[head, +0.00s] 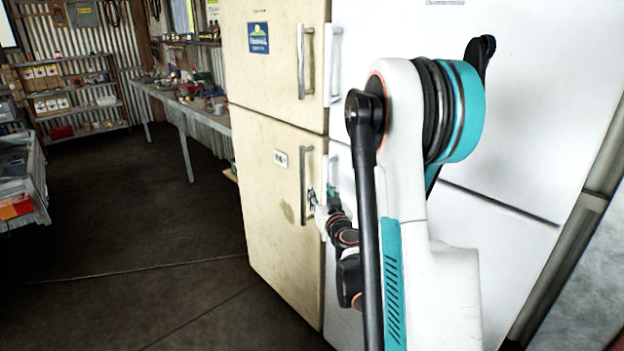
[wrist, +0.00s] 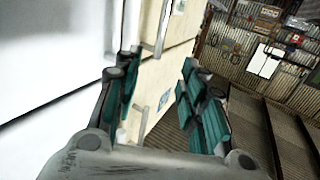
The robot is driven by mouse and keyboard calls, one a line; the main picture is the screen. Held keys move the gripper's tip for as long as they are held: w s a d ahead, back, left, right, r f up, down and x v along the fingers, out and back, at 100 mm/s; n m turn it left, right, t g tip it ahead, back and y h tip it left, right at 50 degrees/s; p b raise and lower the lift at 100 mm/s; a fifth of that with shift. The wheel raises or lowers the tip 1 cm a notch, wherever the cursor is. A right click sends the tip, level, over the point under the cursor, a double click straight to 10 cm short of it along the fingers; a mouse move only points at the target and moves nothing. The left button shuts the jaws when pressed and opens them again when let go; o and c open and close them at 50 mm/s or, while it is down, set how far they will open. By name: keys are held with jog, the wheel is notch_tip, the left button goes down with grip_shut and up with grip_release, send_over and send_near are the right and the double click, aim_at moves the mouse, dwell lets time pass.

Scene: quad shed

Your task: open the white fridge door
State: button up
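The white fridge (head: 530,100) stands at the right in the head view, with its upper and lower doors shut. Its pale upper handle (head: 335,62) is near its left edge; my arm covers much of the lower door. It fills the left of the wrist view (wrist: 45,50). My gripper (head: 322,203) is low at the fridge's left edge, close to the cream fridge's lower handle. In the wrist view my gripper (wrist: 165,105) is open, with its teal fingers apart. The left finger is nearer the white fridge. I cannot tell whether it touches a handle.
A cream fridge (head: 275,165) with metal handles stands directly left of the white one. A long workbench (head: 178,98) and a shelf rack (head: 75,100) stand farther back. A trolley (head: 22,175) is at the left edge. The dark floor left of the fridges is clear.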

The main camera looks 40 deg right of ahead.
aim_at(326, 181)
jog(key=s+d+f+h, duration=0.2)
jog(key=d, duration=0.2)
jog(key=shift+m+g, duration=0.3)
jog(key=shift+m, duration=0.1)
jog(key=b+x, duration=0.1)
jog(key=x, duration=0.3)
jog(key=b+x, duration=0.1)
jog(key=x, duration=0.3)
jog(key=b+x, duration=0.1)
jog(key=x, duration=0.3)
jog(key=shift+w+a+f, duration=0.1)
jog(key=shift+w+f, duration=0.05)
jog(key=shift+w, duration=0.4)
grip_shut()
